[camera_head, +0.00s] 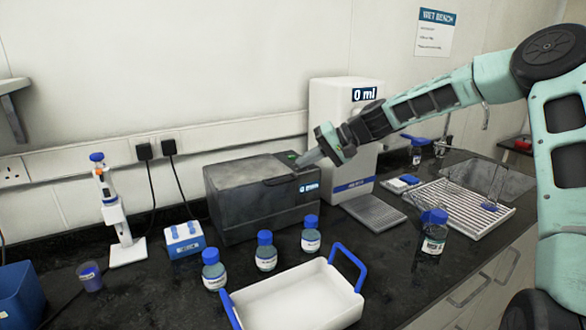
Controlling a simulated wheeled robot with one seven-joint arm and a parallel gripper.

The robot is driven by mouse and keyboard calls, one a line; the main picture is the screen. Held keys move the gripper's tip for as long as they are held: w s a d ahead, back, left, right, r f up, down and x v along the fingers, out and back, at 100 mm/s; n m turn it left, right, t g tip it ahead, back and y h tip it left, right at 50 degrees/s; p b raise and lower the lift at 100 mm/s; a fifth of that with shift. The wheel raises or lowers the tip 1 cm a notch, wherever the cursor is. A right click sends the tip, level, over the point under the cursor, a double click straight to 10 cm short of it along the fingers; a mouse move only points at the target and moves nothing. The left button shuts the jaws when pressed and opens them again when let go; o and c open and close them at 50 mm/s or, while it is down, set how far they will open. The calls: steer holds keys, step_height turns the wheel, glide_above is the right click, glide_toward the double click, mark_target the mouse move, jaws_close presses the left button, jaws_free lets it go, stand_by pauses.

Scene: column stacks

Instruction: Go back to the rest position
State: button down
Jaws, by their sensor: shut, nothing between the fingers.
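My gripper (312,156) is shut and empty at the end of my outstretched arm. Its tip is at the top right of the dark grey box-shaped device (245,200), close to a small green spot on the device's top. I cannot tell whether the tip touches it. My arm reaches in from the right side of the view, above the bench.
A white dispenser (328,110) stands behind my gripper. Several blue-capped bottles (266,255) and a white tray (300,297) with blue handles stand in front of the device. A pipette stand (127,250) is at left, a drying rack (462,212) and sink at right.

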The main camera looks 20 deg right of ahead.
steer(key=s+d+r+b, duration=0.1)
steer(key=s+d+r, duration=0.15)
steer(key=d, duration=0.25)
steer(key=s+a+f+n+g+h, duration=0.2)
steer(key=s+a+f+n+g, duration=0.15)
steer(key=s+a, duration=0.6)
steer(key=s+a+f+n+g+h, duration=0.2)
steer(key=s+a+f+g, duration=0.3)
steer(key=a, duration=0.8)
steer(key=s+a+n+t+h, duration=0.2)
steer(key=s+n+h, duration=0.3)
steer(key=s, duration=1.9)
steer(key=shift+s+t, duration=0.15)
steer(key=shift+t, duration=0.3)
